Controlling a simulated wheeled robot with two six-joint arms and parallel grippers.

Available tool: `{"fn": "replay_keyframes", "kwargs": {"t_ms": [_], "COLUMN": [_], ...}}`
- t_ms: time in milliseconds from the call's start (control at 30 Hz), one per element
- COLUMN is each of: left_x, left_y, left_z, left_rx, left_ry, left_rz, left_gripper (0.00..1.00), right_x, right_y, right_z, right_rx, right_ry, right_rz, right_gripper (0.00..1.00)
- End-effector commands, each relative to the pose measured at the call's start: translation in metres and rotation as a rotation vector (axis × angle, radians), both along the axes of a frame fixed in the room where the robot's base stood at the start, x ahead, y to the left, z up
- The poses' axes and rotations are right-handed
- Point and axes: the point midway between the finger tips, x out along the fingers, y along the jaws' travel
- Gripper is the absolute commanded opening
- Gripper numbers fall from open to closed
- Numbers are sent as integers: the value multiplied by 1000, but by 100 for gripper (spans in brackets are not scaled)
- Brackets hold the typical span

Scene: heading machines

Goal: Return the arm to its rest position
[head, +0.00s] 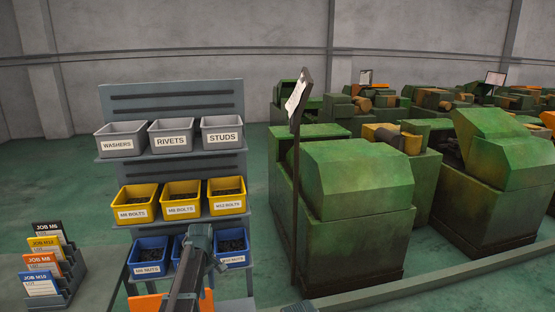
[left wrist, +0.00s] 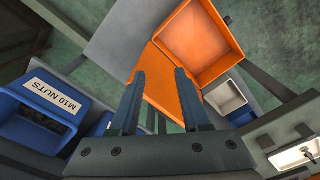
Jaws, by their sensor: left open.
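My left arm comes up from the bottom of the head view, with its gripper (head: 199,240) in front of the blue nut bins. In the left wrist view the two fingers (left wrist: 161,90) stand apart with nothing between them, so the gripper is open and empty. An orange tray (left wrist: 203,42), which looks empty, lies beyond the fingertips there. A blue bin marked M10 NUTS (left wrist: 45,100) is left of the fingers. In the head view the arm hides much of the middle blue bin. My right gripper does not show clearly.
A grey rack (head: 172,103) holds grey bins (head: 171,137), yellow bins (head: 181,198) and blue bins (head: 149,255). A card holder (head: 68,280) with several job cards stands at left. Green machines (head: 355,205) and a tilted panel on a post (head: 299,100) stand right of the rack.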

Motion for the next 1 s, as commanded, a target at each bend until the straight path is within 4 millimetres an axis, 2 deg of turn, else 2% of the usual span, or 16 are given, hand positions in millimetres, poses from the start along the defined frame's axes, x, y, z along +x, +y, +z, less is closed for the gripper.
{"fn": "replay_keyframes", "kwargs": {"t_ms": [33, 100, 200, 300, 400, 500, 600, 667, 1000], "left_x": [-39, -75, -131, -185, -231, -263, -281, -287, -287], "left_y": [-34, -70, -114, -147, -168, -180, -186, -188, -189], "left_z": [0, 0, 0, 0, 1, 1, 1, 1, 1], "left_rx": [8, 17, 30, 42, 50, 57, 61, 61, 61], "left_ry": [10, 27, 52, 77, 101, 118, 129, 134, 136], "left_rz": [-138, -333, -617, -886, -1115, -1285, -1391, -1427, -1445], "left_gripper": [47, 47, 47, 47, 47, 47, 47, 47, 47], "right_x": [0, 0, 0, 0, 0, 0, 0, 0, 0], "right_y": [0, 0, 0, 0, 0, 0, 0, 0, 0], "right_z": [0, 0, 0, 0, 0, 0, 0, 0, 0], "right_rx": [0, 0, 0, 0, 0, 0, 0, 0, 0], "right_ry": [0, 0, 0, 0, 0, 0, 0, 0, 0], "right_rz": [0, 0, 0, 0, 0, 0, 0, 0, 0], "right_gripper": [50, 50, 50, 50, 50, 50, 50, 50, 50]}}
